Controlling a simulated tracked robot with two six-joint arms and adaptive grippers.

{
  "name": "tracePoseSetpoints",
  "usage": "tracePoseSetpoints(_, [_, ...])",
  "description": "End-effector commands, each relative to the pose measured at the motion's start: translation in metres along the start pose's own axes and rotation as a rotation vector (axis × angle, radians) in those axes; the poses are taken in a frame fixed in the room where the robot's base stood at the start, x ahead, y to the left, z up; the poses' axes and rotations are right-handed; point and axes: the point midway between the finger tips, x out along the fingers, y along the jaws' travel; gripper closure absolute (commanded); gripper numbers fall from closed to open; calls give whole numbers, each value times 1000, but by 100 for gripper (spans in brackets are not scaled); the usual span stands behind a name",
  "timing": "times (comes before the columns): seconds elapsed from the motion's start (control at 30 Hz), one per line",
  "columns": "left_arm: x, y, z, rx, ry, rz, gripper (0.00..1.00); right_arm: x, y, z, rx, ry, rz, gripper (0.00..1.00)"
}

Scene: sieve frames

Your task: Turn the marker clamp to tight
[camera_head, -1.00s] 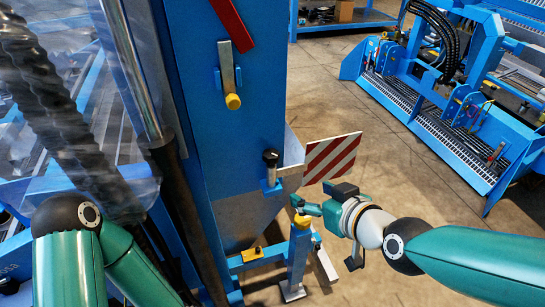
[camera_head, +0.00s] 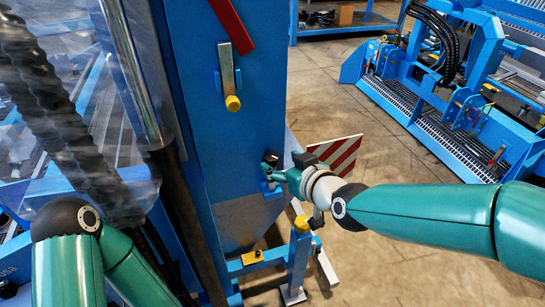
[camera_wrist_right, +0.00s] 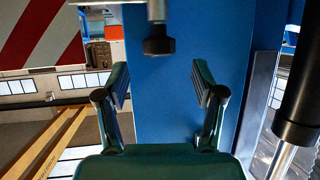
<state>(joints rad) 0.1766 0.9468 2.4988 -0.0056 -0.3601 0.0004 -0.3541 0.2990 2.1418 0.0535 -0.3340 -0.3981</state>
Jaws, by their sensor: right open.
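The marker clamp's black knob (camera_head: 271,157) sits on the side of the blue machine column, beside the red-and-white striped marker board (camera_head: 345,154). In the right wrist view the knob (camera_wrist_right: 159,42) hangs from a grey rod, and part of the marker board (camera_wrist_right: 42,30) shows at upper left. My right gripper (camera_head: 277,175) is at the clamp, partly covering it in the head view. In the wrist view its fingers (camera_wrist_right: 161,85) are open. The knob appears centred between them, just past the tips; I see no contact. My left arm shows at left, but its gripper is out of view.
The blue column (camera_head: 235,120) stands directly behind the clamp. A grey-and-yellow lever (camera_head: 229,75) is above it. A blue post with a yellow top (camera_head: 301,222) stands below my right wrist. Open floor (camera_head: 400,250) lies to the right.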

Motion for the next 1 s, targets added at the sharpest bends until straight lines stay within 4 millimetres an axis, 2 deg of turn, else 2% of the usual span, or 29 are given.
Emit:
tracePoseSetpoints(0.1, [-4,1,0,0,0,0,100,21,0,0,0,-1,0,32])
tracePoseSetpoints(0.3, [-6,2,0,0,0,0,100,41,1,-1,0,0,1,32])
tracePoseSetpoints(0.67, [-6,2,0,0,0,0,100,46,1,0,0,1,1,32])
tracePoseSetpoints(0.77, [-6,2,0,0,0,0,100,46,1,0,0,1,1,45])
tracePoseSetpoints(1.0, [-6,2,0,0,0,0,100,45,1,0,0,1,2,85])
